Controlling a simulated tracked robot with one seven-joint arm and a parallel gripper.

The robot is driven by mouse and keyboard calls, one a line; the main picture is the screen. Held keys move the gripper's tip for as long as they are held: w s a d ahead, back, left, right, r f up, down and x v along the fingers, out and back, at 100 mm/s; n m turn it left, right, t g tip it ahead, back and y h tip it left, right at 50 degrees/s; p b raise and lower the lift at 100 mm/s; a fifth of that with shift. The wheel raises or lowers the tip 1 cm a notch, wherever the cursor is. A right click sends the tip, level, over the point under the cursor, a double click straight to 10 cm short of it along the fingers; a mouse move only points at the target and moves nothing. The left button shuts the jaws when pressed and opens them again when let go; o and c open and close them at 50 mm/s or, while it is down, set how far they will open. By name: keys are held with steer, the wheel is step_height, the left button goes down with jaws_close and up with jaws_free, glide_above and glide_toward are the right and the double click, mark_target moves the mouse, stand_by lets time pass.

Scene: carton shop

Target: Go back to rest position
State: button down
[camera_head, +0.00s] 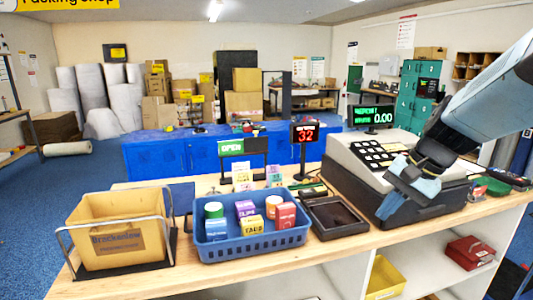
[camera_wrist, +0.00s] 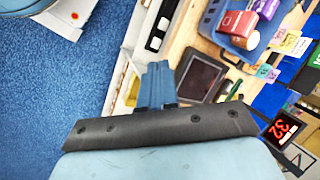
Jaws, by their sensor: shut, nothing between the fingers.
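My gripper (camera_head: 410,190) hangs in front of the cash register (camera_head: 372,165) at the right of the counter in the head view. Its blue fingers are together and empty. In the wrist view the shut fingers (camera_wrist: 157,84) stand upright at the picture's middle, with nothing between them. My arm comes in from the upper right in the head view. The gripper hides part of the register's front and side; I cannot tell how far apart the two are.
The wooden counter holds a yellow carton (camera_head: 118,230) in a wire stand, a blue basket (camera_head: 252,243) of small boxes, a black tray (camera_head: 334,216) and a red "32" display (camera_head: 304,134). Below are a yellow bin (camera_head: 385,278) and a red box (camera_head: 469,252). Blue floor lies beyond.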

steer(key=s+a+r+n+t+h, duration=0.2)
steer(key=s+r+n+t+h, duration=0.1)
steer(key=s+n, duration=0.3)
steer(key=shift+s+r+n+h, duration=0.4)
steer(key=shift+r+n+h, duration=0.25)
steer(key=shift+r, duration=0.2)
stand_by(1.4)
